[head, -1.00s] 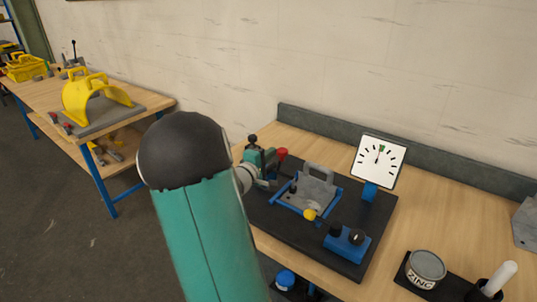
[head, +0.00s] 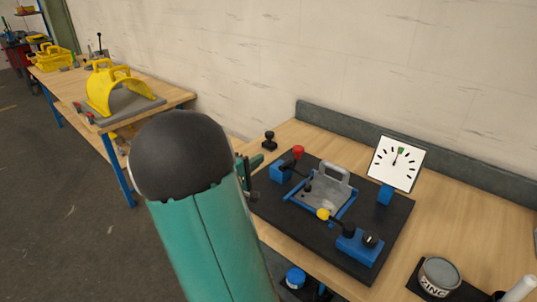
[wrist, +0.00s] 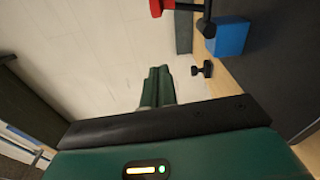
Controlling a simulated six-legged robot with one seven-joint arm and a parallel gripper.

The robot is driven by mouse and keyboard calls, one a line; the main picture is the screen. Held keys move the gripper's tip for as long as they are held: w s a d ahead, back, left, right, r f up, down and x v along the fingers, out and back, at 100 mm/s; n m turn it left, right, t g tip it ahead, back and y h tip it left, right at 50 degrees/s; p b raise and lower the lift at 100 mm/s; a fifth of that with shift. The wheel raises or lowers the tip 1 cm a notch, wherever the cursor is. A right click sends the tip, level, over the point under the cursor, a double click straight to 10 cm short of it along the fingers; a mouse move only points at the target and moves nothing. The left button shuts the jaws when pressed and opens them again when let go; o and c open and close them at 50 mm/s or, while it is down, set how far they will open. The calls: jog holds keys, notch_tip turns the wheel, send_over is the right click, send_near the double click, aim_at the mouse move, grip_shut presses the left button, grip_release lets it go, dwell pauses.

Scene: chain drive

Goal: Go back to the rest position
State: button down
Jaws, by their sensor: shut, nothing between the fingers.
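My gripper shows in the wrist view (wrist: 158,88) as two green fingers lying together, shut, with nothing between them. In the head view my own teal arm with its black elbow cap hides most of it; only a bit of green shows at the arm's right edge, left of the black board (head: 345,250). The gripper is apart from the board and touches nothing that I can see.
The board on the wooden bench holds a grey plate with a handle (head: 326,190), blue blocks, a red knob (head: 298,152), a yellow knob (head: 323,214) and a dial (head: 396,163). A zinc tin (head: 438,277) stands front right. A second bench with a yellow guard (head: 112,88) is at left.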

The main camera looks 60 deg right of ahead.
jog(key=shift+a, duration=0.75)
jog(key=s+a+r+t+y, duration=0.1)
jog(key=a+y, duration=0.5)
jog(key=a, duration=0.8)
jog(key=s+a+r+t+y, duration=0.2)
jog(key=a+y, duration=0.4)
jog(key=a, duration=0.8)
jog(key=s+a+r+t+y, duration=0.2)
jog(key=a+y, duration=0.4)
jog(key=a, duration=0.9)
jog(key=shift+s+r+t, duration=0.25)
jog(key=shift+s+t, duration=0.2)
jog(key=shift+t, duration=0.65)
